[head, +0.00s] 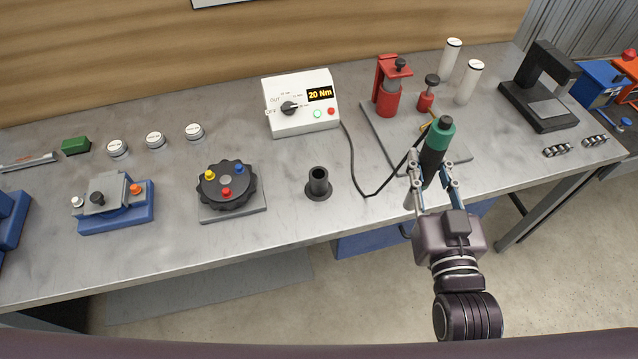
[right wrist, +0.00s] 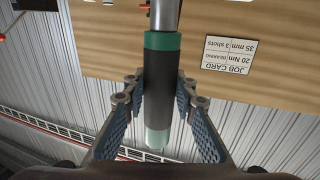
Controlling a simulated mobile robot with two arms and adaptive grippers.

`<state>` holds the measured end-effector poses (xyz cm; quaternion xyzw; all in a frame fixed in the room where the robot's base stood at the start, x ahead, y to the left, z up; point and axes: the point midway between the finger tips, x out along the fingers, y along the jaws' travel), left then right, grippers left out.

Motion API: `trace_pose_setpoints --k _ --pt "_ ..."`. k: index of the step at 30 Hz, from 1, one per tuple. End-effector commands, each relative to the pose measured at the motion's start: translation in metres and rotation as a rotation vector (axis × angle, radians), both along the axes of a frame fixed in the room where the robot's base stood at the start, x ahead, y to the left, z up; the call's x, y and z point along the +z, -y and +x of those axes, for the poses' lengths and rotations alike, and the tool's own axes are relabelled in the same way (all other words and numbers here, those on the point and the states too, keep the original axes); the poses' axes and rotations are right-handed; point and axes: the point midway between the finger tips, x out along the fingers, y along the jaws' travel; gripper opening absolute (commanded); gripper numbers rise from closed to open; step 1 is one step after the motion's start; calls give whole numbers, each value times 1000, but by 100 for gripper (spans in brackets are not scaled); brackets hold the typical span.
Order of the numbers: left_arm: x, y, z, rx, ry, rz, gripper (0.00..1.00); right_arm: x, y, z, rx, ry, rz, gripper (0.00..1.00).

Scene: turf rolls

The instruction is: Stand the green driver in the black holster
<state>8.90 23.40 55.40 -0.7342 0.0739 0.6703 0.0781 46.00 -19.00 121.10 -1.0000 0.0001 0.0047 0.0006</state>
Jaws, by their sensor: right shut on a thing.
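The green driver (head: 434,150) has a black grip with green bands and is held roughly upright, slightly tilted, over the right part of the bench near its front edge. My right gripper (head: 432,174) is shut on its black grip. In the right wrist view the driver (right wrist: 160,88) sits between the two fingers of the gripper (right wrist: 158,92), with a grey metal shaft at the picture's top. The black holster (head: 318,184) is a short open tube on a round base, standing empty at mid-bench, left of the driver. My left gripper is not in view.
A torque controller (head: 301,103) reading 20 Nm stands behind the holster; its black cable (head: 352,160) runs along the bench toward the driver. A black rotary fixture (head: 227,186) is left of the holster. A grey plate with a red press (head: 388,88) lies behind the driver.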

Motion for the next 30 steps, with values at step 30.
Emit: trace_pose_setpoints --k 30 --pt "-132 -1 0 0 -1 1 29 -160 0 -79 0 5 0 0"
